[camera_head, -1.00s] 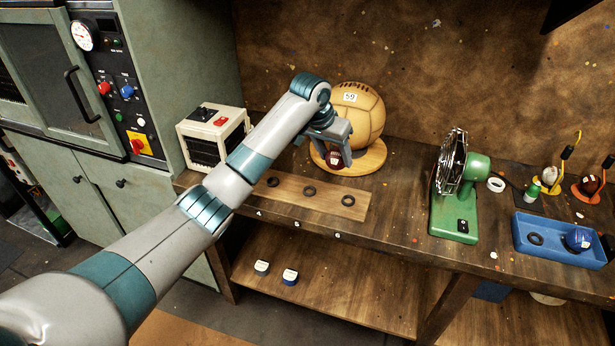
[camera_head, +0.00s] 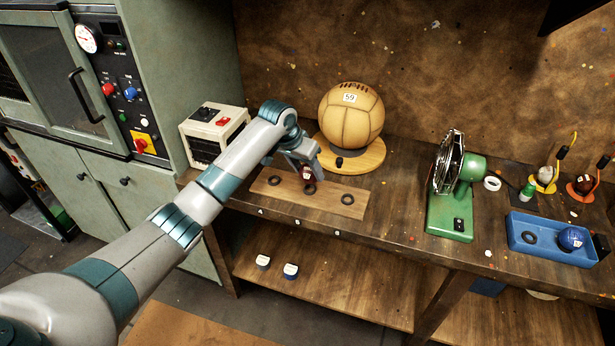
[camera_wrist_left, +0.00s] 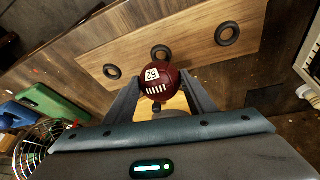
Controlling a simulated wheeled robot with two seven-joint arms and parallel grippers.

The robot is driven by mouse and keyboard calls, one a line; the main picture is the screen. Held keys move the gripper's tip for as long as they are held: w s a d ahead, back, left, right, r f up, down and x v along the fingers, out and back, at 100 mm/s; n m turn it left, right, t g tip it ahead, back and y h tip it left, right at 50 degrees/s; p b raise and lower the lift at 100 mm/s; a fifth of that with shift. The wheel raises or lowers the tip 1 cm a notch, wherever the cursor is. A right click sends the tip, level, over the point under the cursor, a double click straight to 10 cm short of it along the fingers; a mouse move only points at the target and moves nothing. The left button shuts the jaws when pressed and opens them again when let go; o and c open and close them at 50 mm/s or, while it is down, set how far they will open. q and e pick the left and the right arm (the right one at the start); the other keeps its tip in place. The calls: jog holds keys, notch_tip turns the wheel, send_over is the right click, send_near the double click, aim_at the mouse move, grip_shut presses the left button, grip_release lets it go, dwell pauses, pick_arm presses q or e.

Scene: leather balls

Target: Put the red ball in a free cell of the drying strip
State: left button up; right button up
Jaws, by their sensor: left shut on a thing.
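The red ball (camera_head: 306,175), dark red with a white number tag and white lacing, is held between the fingers of my left gripper (camera_head: 306,169). It also shows in the left wrist view (camera_wrist_left: 160,82). The drying strip (camera_head: 328,195) is a pale wooden board with three dark rings. The ball appears over or close to the middle ring (camera_head: 309,189); I cannot tell whether it touches. The left ring (camera_head: 272,181) and right ring (camera_head: 347,199) look empty. In the left wrist view all three rings look empty. My right gripper is not in view.
A big tan ball (camera_head: 350,115) on a round wooden stand is behind the strip. A cream box (camera_head: 214,134) is at left. A green fan (camera_head: 452,195) and blue tray (camera_head: 552,240) with a blue ball (camera_head: 571,238) are at right.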

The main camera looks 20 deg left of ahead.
aim_at(307, 178)
pick_arm(q)
notch_tip(307, 178, down, 2)
jog(key=shift+p, duration=0.45)
jog(key=shift+f, duration=0.5)
jog(key=shift+f, duration=0.15)
jog(key=o, duration=1.1)
